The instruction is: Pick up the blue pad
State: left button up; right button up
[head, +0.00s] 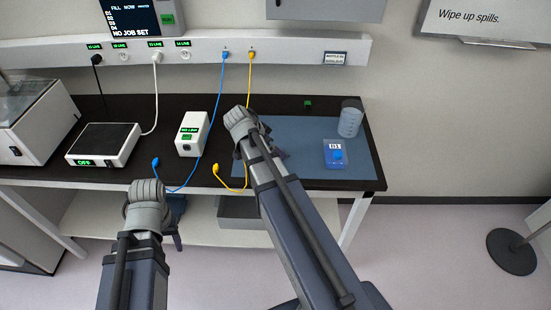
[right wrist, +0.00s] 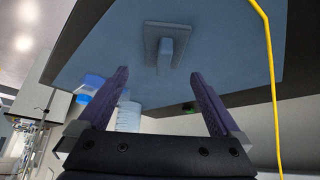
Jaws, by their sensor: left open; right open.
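In the right wrist view, a square blue-grey pad with a block-like grip (right wrist: 165,45) lies on a blue-grey mat (right wrist: 225,60). My right gripper (right wrist: 162,78) is open and empty, with the grip ahead of the gap between its fingertips, not touching. In the head view my right arm hides most of the pad and gripper, over the left part of the mat (head: 310,175). My left gripper (head: 175,217) is open and low, in front of the bench.
A clear cup (head: 350,120) and a small green block (head: 308,104) stand at the back right. A yellow cable (head: 245,150) and a blue cable (head: 201,150) hang left of the mat. A white box (head: 192,140) and a flat device (head: 100,155) are further left.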

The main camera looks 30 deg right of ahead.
jog(key=shift+a+b+x, duration=0.15)
jog(key=shift+b+x, duration=1.05)
jog(key=shift+x, duration=0.1)
jog(key=shift+a+b+x, duration=0.15)
jog(key=shift+b+x, duration=1.05)
jog(key=shift+x, duration=0.1)
jog(key=shift+w, duration=0.2)
jog(key=shift+c, duration=0.2)
jog(key=c, duration=1.2)
jog(key=shift+c, duration=0.2)
notch_tip(320, 180, up, 10)
jog(key=p, duration=1)
